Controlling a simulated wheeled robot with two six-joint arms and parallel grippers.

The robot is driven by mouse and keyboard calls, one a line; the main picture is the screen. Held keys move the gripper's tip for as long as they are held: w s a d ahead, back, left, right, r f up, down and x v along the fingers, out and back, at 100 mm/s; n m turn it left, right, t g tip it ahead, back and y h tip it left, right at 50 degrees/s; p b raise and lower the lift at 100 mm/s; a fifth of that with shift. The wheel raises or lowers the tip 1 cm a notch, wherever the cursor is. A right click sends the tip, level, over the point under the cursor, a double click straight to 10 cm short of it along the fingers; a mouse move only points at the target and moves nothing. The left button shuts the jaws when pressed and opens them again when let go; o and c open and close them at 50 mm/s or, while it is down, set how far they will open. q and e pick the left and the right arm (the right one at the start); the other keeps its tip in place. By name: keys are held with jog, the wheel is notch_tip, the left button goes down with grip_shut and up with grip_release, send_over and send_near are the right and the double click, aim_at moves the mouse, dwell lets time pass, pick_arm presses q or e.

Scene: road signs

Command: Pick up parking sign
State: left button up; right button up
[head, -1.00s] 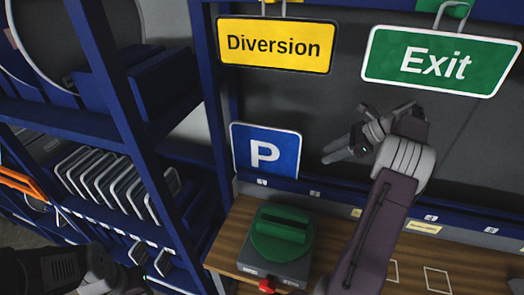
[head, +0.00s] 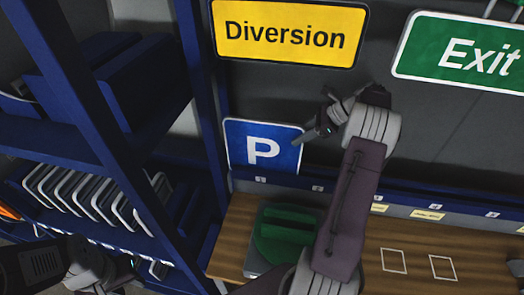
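The parking sign (head: 262,148), a blue square with a white P and white border, stands upright against the dark back panel on a blue ledge. My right gripper (head: 311,120) is at the sign's right edge. Its two fingers appear spread apart, and one overlaps the sign's right edge in this view. I cannot tell whether it touches the sign. Nothing shows between the fingers. My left gripper (head: 132,264) is low at the left, in front of the rack, and its fingers are too small and dark to read.
A yellow Diversion sign (head: 288,35) and a green Exit sign (head: 462,52) hang above. A green-topped device (head: 284,237) sits on the wooden bench (head: 232,222), partly behind my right arm. A blue rack (head: 62,147) holding several signs stands at the left.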

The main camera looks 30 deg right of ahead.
aim_at(288, 142)
jog(key=x, duration=0.2)
jog(key=p+x, duration=0.1)
jog(key=x, duration=0.1)
jog(key=shift+s+a+r, duration=0.1)
jog(key=shift+s+a, duration=0.2)
jog(key=shift+a, duration=0.05)
jog(key=shift+w+a+f, duration=0.15)
jog(key=shift+w+f, duration=0.15)
jog(key=shift+s, duration=0.1)
grip_shut()
jog(key=shift+r, duration=0.1)
dwell(0.5)
